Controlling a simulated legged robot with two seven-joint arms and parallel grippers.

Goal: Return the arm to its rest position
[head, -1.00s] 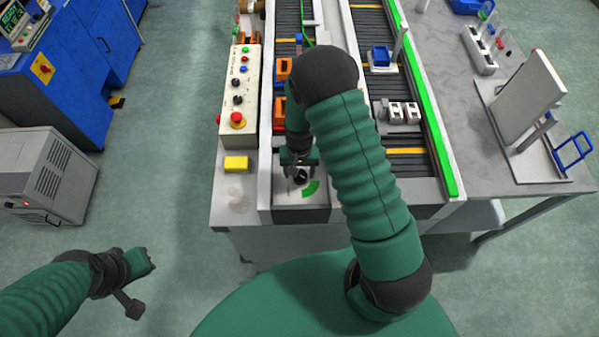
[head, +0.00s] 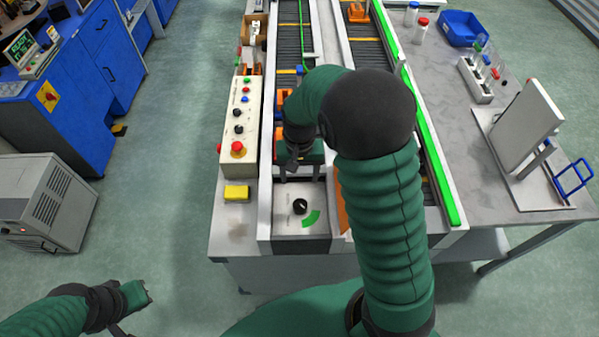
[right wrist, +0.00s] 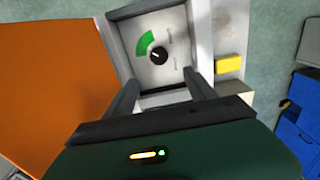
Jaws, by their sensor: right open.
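My right arm reaches forward over the conveyor bench. My right gripper (head: 292,163) hangs above the near end of the left conveyor lane, partly hidden by its own wrist. In the right wrist view its two fingers (right wrist: 160,82) are apart with nothing between them. Beyond the fingertips is a black dial knob (right wrist: 159,55) on a grey plate with a green arc; the knob also shows in the head view (head: 300,206), clear of the gripper. My left gripper (head: 137,294) is low at the left over the floor, its fingers too small to judge.
A control box (head: 240,125) with buttons and a yellow block (head: 237,193) line the bench's left side. A large orange surface (right wrist: 50,80) is close to the right gripper's left side. A white upright panel (head: 521,128) stands at right. Open floor (head: 170,180) lies left.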

